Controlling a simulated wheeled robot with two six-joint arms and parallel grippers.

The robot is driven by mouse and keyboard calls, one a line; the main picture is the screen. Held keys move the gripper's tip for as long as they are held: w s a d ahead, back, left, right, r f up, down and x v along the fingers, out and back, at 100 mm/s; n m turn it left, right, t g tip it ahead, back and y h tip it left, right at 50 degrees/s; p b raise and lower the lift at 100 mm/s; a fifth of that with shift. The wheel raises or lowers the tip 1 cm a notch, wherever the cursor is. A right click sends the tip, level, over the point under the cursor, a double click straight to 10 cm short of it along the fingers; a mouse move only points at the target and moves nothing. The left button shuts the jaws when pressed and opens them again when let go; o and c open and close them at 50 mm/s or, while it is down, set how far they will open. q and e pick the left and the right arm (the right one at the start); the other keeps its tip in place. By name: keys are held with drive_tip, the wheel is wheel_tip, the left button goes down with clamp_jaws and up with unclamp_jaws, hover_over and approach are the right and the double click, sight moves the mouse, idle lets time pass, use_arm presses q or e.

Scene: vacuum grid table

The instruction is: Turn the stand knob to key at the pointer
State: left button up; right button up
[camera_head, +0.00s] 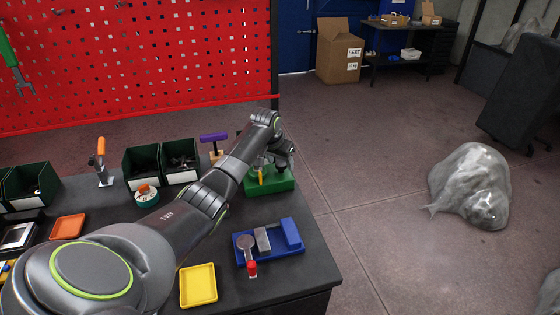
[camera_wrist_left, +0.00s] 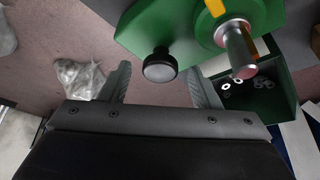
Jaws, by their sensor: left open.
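The green stand (camera_head: 270,184) sits near the far right corner of the dark table, partly covered by my left arm. In the left wrist view the stand (camera_wrist_left: 180,28) fills the top, with a yellow pointer (camera_wrist_left: 215,8) and a metal shaft with a red ring (camera_wrist_left: 238,45). A black knob (camera_wrist_left: 160,66) with a grey face sticks out from the stand. My left gripper (camera_wrist_left: 159,76) is open, its fingers to either side of the knob in this view; I cannot tell whether they touch it. The word key is not readable. My right gripper is not in view.
A blue fixture (camera_head: 270,245) with a red-tipped part and a yellow tray (camera_head: 198,286) lie on the near table. Dark green bins (camera_head: 142,163), an orange tray (camera_head: 67,227) and a purple-handled tool (camera_head: 214,138) are to the left. Open floor lies right of the table.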

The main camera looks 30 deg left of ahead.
use_arm(q)
drive_tip(key=shift+w+f, duration=0.1)
drive_tip(key=shift+f, duration=0.15)
drive_tip(key=shift+c, duration=0.4)
